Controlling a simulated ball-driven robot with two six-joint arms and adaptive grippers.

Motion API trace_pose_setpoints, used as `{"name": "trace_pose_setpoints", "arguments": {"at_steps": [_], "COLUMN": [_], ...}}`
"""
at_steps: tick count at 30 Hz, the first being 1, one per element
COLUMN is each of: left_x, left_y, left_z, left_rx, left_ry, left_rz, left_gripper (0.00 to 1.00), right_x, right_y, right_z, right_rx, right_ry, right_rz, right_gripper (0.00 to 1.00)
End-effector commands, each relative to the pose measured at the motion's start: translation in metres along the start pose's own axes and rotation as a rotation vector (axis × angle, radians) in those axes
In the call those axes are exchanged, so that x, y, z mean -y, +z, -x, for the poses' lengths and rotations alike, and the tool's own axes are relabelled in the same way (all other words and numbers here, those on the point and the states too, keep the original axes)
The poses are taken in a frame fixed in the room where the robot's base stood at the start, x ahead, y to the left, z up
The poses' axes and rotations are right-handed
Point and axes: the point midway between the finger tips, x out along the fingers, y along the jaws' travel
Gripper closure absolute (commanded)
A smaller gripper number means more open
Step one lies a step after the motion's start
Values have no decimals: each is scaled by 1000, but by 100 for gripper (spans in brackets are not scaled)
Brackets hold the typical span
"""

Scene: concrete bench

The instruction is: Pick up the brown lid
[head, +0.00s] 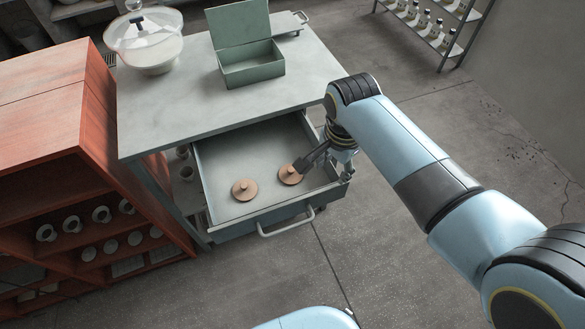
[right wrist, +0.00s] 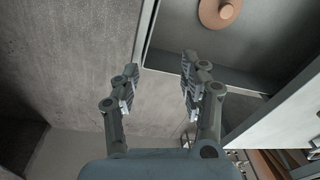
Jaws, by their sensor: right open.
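Two round brown lids, each with a small knob on top, lie in the open drawer (head: 222,165). One lid (head: 244,190) is left of the drawer's middle; the other lid (head: 291,175) is farther right. My right gripper (head: 301,165) appears above the drawer's right part, its dark fingers beside the right lid and partly overlapping it in the head view. In the right wrist view, my gripper (right wrist: 159,68) has its fingers apart with nothing between them. One brown lid (right wrist: 219,11) shows beyond them, cut by the top edge. My left gripper is out of view.
The grey bench (head: 170,115) above the drawer bears an open green box (head: 252,72) and a glass-lidded bowl (head: 149,47). A red shelf unit (head: 70,150) stands close on the left. A bottle rack (head: 440,30) is at the back right. Floor is clear before the drawer.

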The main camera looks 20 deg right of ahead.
Motion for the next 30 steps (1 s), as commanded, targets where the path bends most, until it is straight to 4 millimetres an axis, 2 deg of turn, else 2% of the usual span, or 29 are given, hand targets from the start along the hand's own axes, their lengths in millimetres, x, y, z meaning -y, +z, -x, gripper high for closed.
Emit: {"name": "trace_pose_setpoints", "arguments": {"at_steps": [1, 6, 10, 14, 24, 30], "left_x": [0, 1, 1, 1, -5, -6], "left_y": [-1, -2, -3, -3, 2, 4], "left_z": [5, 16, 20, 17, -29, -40], "left_rx": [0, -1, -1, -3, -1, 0], "left_ry": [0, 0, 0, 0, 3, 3], "left_rz": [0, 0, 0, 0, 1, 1], "left_gripper": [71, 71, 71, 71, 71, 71], "right_x": [17, 71, 94, 101, 97, 96], "right_y": [4, 22, 34, 38, 41, 42], "right_z": [5, 21, 30, 29, -17, -28], "right_rx": [12, 37, 38, 37, 37, 37], "right_ry": [5, 50, 81, 92, 92, 91], "right_rz": [-70, -373, -537, -593, -596, -595], "right_gripper": [55, 55, 55, 55, 55, 55]}}
